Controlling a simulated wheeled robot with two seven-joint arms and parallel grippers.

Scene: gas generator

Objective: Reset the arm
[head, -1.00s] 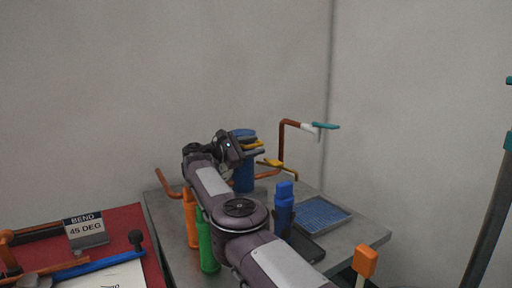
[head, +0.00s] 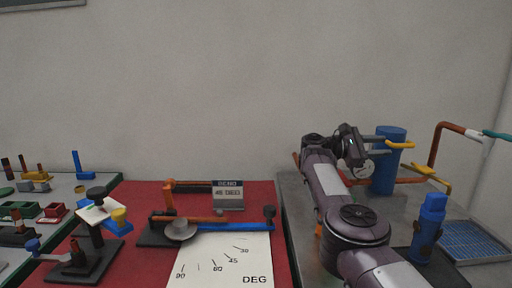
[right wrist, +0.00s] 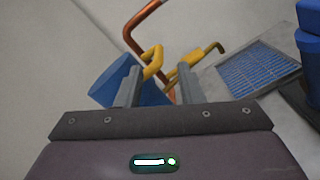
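My right arm reaches over the grey table at the right of the head view. Its right gripper (head: 378,146) is open, with a clear gap between its fingers; it also shows in the right wrist view (right wrist: 160,88). A blue cylinder (head: 384,178) stands just beyond the fingers, with a yellow valve handle (head: 400,144) near its top. In the wrist view the yellow handle (right wrist: 153,62) lies ahead of the fingers, close to the left one. Whether they touch cannot be told. Nothing is seen held. My left gripper is not in view.
Copper pipe (head: 434,145) rises right of the cylinder. The red bench (head: 140,198) at centre carries a bending tool, a BEND sign (head: 228,195) and an angle sheet (head: 232,262).

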